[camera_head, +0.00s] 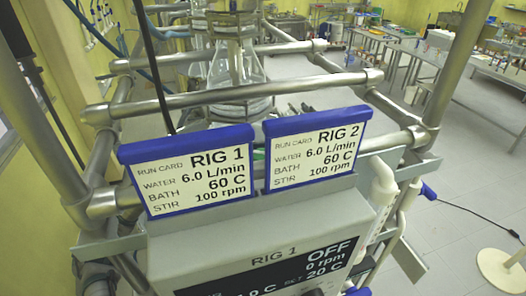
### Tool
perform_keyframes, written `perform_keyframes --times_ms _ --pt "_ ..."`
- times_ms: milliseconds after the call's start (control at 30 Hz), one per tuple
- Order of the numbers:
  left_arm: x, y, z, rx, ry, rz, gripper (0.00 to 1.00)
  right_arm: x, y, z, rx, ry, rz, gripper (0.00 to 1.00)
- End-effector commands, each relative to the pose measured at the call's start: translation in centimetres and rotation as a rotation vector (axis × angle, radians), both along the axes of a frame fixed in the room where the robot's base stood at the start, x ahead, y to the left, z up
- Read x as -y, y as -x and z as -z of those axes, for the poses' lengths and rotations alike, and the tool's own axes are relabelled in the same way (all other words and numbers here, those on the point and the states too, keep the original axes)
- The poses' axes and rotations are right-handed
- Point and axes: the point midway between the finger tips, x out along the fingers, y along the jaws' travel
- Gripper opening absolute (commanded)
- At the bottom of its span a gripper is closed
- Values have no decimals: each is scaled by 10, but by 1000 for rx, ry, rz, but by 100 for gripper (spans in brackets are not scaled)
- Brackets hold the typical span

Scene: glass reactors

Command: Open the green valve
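I cannot make out a green valve in the head view. A blue handle (428,190) sticks out at the right side of the rig, beside white vertical pipes (383,190). Another blue piece (358,291) is cut off at the bottom edge. Neither of my grippers shows. The space behind the two cards and below the control box is hidden.
Blue-topped cards for RIG 1 (196,175) and RIG 2 (314,154) stand above a grey control box (250,245) reading OFF. Metal tubes (230,95) frame glassware (235,65). Open floor (460,150) lies right, with a round stand base (500,270) and cable.

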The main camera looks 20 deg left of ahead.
Motion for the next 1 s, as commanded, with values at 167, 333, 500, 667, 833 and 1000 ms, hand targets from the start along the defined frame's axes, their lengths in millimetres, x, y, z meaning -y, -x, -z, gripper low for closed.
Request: perform_keyframes --times_ms 167,333,500,667,833,1000 --pt "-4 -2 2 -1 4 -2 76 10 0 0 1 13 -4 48" --pt "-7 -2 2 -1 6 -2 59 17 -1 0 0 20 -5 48" --pt "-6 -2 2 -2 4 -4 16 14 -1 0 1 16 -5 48" --pt "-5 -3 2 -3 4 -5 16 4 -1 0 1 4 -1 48" --pt "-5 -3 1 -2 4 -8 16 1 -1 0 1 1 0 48" --pt "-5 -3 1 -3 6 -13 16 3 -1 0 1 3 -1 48"
